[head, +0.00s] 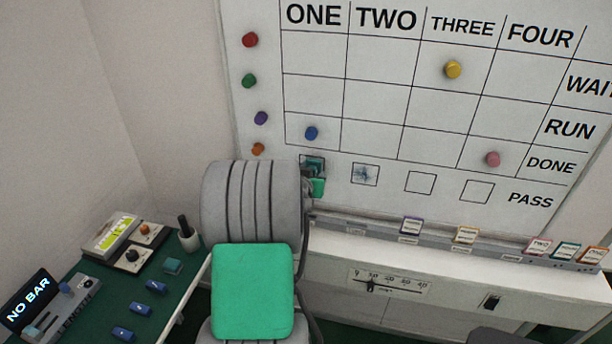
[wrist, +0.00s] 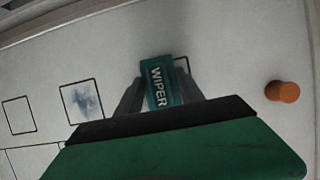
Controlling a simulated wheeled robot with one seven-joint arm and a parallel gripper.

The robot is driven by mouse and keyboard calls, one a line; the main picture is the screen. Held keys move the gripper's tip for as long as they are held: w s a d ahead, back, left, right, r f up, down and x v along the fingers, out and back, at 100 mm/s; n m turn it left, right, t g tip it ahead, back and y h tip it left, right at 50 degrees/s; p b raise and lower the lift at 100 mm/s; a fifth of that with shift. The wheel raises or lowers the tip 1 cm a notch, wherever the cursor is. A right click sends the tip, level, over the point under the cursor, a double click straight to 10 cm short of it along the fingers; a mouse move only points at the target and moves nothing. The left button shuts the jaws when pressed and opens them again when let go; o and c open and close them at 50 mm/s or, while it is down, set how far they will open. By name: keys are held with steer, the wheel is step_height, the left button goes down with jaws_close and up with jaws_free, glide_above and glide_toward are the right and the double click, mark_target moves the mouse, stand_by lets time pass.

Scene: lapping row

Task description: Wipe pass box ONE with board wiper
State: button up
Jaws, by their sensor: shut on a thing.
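My gripper (head: 316,180) is at the lower left of the whiteboard, over the pass box under column ONE. It is shut on the teal board wiper, whose white WIPER label faces the wrist camera (wrist: 158,85). In the head view the wiper (head: 313,165) covers most of pass box ONE (head: 312,156); only its outline edges show. In the wrist view a corner of that box (wrist: 182,61) shows beside the wiper. Whether the wiper touches the board, and whether any mark lies under it, I cannot tell.
Pass box TWO (head: 364,174) holds a blue smudge; pass boxes THREE (head: 420,183) and FOUR (head: 477,192) look clean. A blue magnet (head: 311,133) sits just above the wiper, an orange one (head: 258,149) to its left. A ledge (head: 440,240) with labelled items runs below.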

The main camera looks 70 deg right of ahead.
steer(key=s, duration=0.1)
steer(key=s+b, duration=0.1)
steer(key=shift+s+d, duration=0.3)
steer(key=shift+s, duration=0.05)
steer(key=shift+w, duration=0.1)
steer(key=shift+w+a+f+b, duration=0.1)
steer(key=shift+w+a+b, duration=0.1)
steer(key=shift+w+b, duration=0.85)
steer(key=shift+w+a+r+b, duration=0.1)
steer(key=shift+w+r+b, duration=0.2)
steer(key=shift+b, duration=0.55)
steer(key=shift+w+a+r+b, duration=0.1)
steer(key=shift+w+b, duration=0.3)
steer(key=shift+b, duration=0.4)
steer(key=s+b, duration=0.1)
steer(key=s, duration=0.2)
steer(key=shift+s+d+b, duration=0.3)
steer(key=shift+d+b, duration=0.1)
